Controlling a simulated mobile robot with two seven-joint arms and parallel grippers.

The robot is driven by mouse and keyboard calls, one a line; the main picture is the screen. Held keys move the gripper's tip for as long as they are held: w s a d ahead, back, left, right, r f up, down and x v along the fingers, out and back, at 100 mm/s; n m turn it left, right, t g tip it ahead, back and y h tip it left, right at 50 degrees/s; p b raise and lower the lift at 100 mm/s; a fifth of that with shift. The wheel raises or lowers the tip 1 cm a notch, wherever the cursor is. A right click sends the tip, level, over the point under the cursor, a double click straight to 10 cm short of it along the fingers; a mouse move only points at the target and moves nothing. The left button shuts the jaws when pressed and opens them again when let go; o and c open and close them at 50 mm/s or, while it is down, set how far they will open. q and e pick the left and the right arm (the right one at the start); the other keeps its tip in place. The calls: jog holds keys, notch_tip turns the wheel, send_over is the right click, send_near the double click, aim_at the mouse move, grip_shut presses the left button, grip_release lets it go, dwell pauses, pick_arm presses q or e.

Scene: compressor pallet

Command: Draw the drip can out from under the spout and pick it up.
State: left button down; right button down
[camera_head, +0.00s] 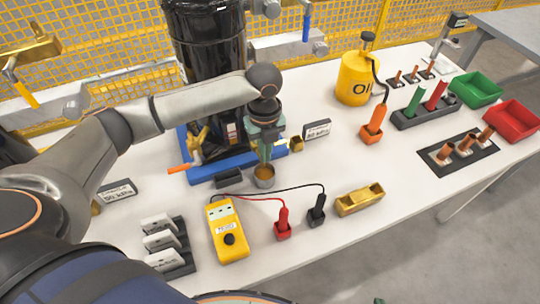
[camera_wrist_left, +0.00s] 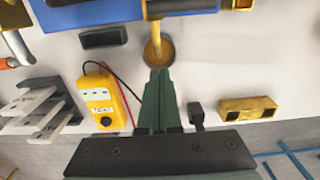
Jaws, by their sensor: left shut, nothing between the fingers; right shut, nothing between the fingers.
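The drip can (camera_head: 264,182) is a small round metal can with amber-brown inside. It stands on the white table at the front edge of the blue base. In the left wrist view the can (camera_wrist_left: 158,53) sits below the end of the brass spout (camera_wrist_left: 154,32). My left gripper (camera_head: 265,158) has green fingers, shut and empty, pointing down at the can. In the left wrist view its fingertips (camera_wrist_left: 159,73) overlap the can's near rim; whether they touch is unclear. A small green tip at the bottom edge seems to be my right gripper (camera_head: 378,301), mostly out of frame.
The black compressor tank (camera_head: 208,45) stands behind on the blue base (camera_head: 212,174). The yellow meter (camera_head: 227,230), red probe (camera_head: 283,226), black probe (camera_head: 317,210) and brass block (camera_head: 360,199) lie in front. The yellow oil can (camera_head: 356,78) stands at the back right.

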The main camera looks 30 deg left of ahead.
aim_at(266, 174)
pick_arm(q)
notch_tip(266, 174, down, 8)
jog(key=shift+s+f+b, duration=0.15)
jog(key=shift+b, duration=0.3)
jog(key=shift+f, duration=0.3)
pick_arm(e)
jog(key=shift+w+a, duration=0.3)
jog(key=shift+a, duration=0.1)
jog(key=shift+s+f, duration=0.1)
